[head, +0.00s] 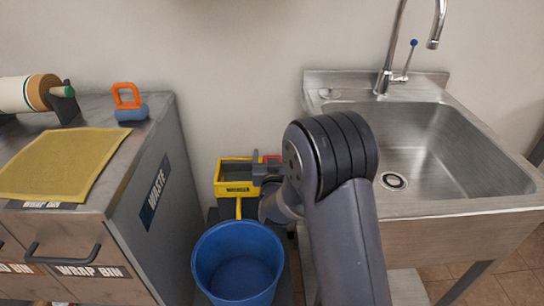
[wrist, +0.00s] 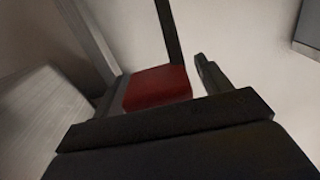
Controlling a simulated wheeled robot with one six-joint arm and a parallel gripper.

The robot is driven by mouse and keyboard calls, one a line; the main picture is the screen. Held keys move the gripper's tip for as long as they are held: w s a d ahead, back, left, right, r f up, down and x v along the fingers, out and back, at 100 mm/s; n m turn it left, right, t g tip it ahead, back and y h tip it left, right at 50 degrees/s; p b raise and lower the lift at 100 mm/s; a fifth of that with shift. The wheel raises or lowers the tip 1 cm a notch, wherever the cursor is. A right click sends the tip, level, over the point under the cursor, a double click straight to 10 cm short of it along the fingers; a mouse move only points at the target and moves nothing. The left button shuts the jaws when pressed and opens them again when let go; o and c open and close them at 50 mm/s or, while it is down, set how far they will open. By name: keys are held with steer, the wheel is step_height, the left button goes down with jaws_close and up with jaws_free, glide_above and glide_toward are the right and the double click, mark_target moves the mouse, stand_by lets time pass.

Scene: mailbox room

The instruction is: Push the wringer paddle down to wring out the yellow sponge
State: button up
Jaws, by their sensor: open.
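The yellow wringer (head: 233,190) sits low between the cabinet and the sink, behind the blue bucket (head: 238,265). The red paddle end (head: 271,158) shows just beyond my gripper (head: 264,172), at the wringer's right side. In the wrist view the red paddle end (wrist: 158,87) lies ahead of my gripper (wrist: 163,72), between the lines of its two dark fingers. The gripper is open. I cannot tell whether it touches the paddle. My arm hides part of the wringer's right side. I see no yellow sponge in the wringer.
A grey cabinet (head: 155,240) stands on the left with a yellow cloth (head: 65,165) and an orange-handled blue tool (head: 128,103) on top. A steel sink (head: 440,140) stands on the right. The gap between them is narrow.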

steer(key=shift+w, duration=0.15)
steer(key=c, duration=1.4)
